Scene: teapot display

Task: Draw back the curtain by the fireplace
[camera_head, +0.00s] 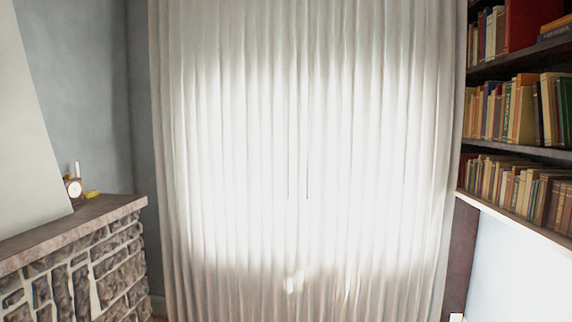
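A white, pleated curtain (230,150) hangs straight ahead and fills the middle of the head view. It is drawn across, with bright light coming through it. Two thin dark vertical lines (307,150), possibly draw rods, hang near its middle and end about halfway down. The stone fireplace (115,265) stands at the left, with its mantel a little to the left of the curtain's left edge. Small bright patches show low on the curtain; I cannot tell what they are. Neither of my grippers is in view.
A white clock (73,187) and a small yellow object (92,194) sit on the mantel (95,217). A dark bookcase (515,152) full of books flanks the curtain on the right. The space in front of the curtain looks clear.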

